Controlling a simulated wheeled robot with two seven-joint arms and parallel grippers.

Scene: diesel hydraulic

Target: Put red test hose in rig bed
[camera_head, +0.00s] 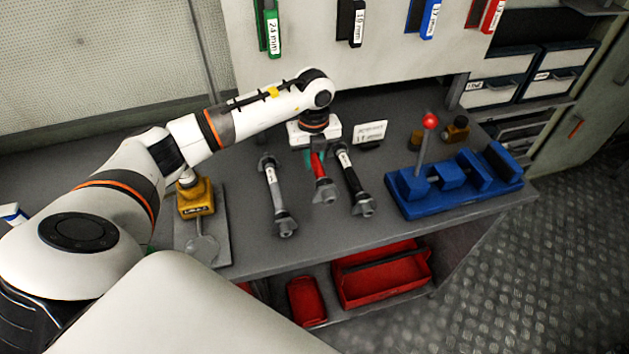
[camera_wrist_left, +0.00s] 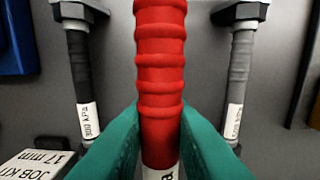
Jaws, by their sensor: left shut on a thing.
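The red test hose (camera_head: 320,170) lies among other hoses on the grey bench, its grey end fitting (camera_head: 326,193) toward the front edge. My left gripper (camera_head: 314,154) reaches down over its far part. In the left wrist view the two green fingers (camera_wrist_left: 160,135) are shut on the ribbed red hose (camera_wrist_left: 160,60), one on each side. A white label shows partly below the fingers. The blue rig bed (camera_head: 460,183) stands to the right on the bench, with upright blocks and a lever with a red knob (camera_head: 430,121). My right gripper is not in view.
A grey hose (camera_head: 273,190) lies left of the red one and a black hose (camera_head: 352,178) close on its right. A white job card (camera_head: 370,132) stands behind. A yellow device (camera_head: 195,198) is at left. Red bins (camera_head: 382,275) sit below the bench.

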